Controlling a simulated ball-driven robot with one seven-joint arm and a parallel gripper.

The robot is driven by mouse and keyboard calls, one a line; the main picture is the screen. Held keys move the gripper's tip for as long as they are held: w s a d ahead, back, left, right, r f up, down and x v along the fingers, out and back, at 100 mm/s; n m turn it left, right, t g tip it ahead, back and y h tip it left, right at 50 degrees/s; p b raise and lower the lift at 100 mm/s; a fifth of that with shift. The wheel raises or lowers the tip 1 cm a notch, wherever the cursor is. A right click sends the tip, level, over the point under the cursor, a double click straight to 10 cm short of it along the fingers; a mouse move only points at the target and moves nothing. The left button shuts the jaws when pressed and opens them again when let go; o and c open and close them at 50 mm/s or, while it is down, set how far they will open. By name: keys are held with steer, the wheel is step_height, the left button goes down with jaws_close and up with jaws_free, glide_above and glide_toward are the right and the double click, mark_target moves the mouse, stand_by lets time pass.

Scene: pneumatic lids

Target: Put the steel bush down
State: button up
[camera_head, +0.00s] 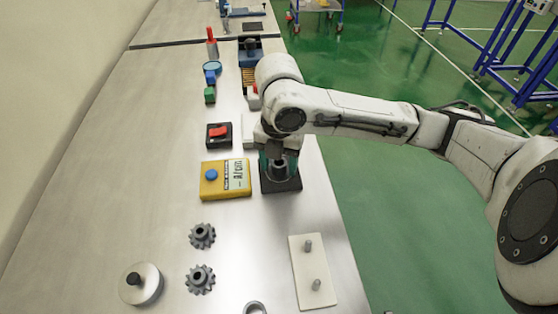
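My gripper (278,158) points down at the right side of the steel table, over a black square block (283,185). A small grey cylindrical piece with a dark hole, which looks like the steel bush (280,168), is between teal parts under my gripper. It is upright, at or just above the block. I cannot tell whether it touches the block or whether the fingers press on it. My wrist hides part of this area.
A yellow box with a blue button (211,174) is close left of the block. A black box with a red switch (218,132) is behind it. In front are two gears (202,236), a white plate with two pins (309,272), a round lid (141,284) and a ring (255,308).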

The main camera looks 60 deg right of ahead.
steer(key=shift+o, duration=0.4)
steer(key=shift+r, duration=0.15)
steer(key=shift+r, duration=0.25)
step_height(320, 180, up, 12)
steer(key=p, duration=0.1)
steer(key=shift+f, duration=0.2)
